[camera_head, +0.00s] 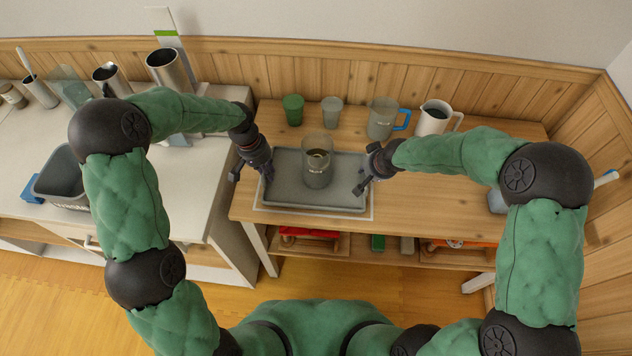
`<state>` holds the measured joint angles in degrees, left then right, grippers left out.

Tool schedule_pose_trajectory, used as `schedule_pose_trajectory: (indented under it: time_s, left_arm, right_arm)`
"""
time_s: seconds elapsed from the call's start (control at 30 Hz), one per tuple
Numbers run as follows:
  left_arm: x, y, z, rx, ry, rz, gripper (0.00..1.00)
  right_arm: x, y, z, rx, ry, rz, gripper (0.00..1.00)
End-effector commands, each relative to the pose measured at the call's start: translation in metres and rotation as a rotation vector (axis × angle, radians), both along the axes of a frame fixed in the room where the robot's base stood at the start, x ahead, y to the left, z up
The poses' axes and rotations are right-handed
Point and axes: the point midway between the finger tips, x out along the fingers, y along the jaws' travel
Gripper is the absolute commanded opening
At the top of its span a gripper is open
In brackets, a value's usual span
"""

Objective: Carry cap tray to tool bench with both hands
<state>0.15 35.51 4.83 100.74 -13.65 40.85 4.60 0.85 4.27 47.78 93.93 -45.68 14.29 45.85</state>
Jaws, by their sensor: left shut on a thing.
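The grey cap tray (337,198) lies on the wooden tool bench (428,205), inside a pale rectangular outline. A grey jar (317,172) with a dark opening or content stands upright on the tray. My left gripper (252,172) is at the tray's left edge and is shut on it. My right gripper (364,181) is at the tray's right edge; whether its fingers are closed on the rim is too small to tell.
Behind the tray stand a green cup (293,110), a grey cup (331,112), a blue-handled jug (383,118) and a white mug (434,119). A white counter (200,180) adjoins at left, with a grey bin (62,178) and metal cylinders.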

Motion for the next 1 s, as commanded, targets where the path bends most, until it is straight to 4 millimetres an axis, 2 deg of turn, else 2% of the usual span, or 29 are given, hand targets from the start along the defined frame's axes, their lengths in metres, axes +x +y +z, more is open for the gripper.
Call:
schedule_pose_trajectory:
  time_s: [0.13, 0.17, 0.23, 0.67, 0.77, 1.0]
  left_arm:
    - [-0.003, -0.005, -0.009, -0.004, 0.007, -0.004, 0.00]
    - [-0.003, -0.005, -0.010, -0.004, 0.009, -0.005, 0.24]
    - [-0.003, -0.005, -0.008, -0.004, 0.009, -0.005, 0.44]
    - [0.000, 0.000, -0.001, -0.001, 0.000, 0.000, 0.45]
    - [0.001, 0.002, 0.010, -0.001, -0.001, 0.000, 0.45]
    - [0.002, 0.011, 0.056, -0.002, -0.003, 0.000, 0.45]
  right_arm:
    - [0.003, 0.005, -0.005, 0.010, -0.011, 0.002, 0.00]
    - [0.001, 0.005, -0.006, 0.010, -0.008, 0.002, 0.28]
    - [0.001, 0.005, -0.005, 0.009, -0.007, 0.003, 0.48]
    - [0.001, 0.002, -0.005, 0.004, -0.004, 0.001, 0.49]
    - [0.001, 0.001, -0.005, 0.003, -0.004, 0.001, 0.49]
    - [0.001, 0.001, -0.005, 0.002, -0.003, 0.001, 0.49]
